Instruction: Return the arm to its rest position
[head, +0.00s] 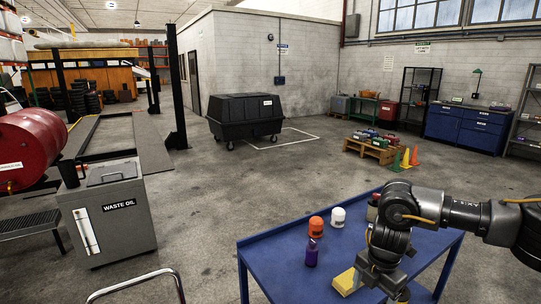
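My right arm comes in from the right over the blue table (278,246). My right gripper (374,284) points down low over the table's near part, next to a yellow block (344,281). Its fingertips are hard to make out, so I cannot tell whether it is open or touches the block. My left arm and gripper are not in view.
An orange canister (316,227), a white canister (338,217) and a purple bottle (312,252) stand on the table, left of my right arm. A dark red item is partly hidden behind the arm. A waste oil cabinet (130,230) stands at left. Open floor lies beyond the table.

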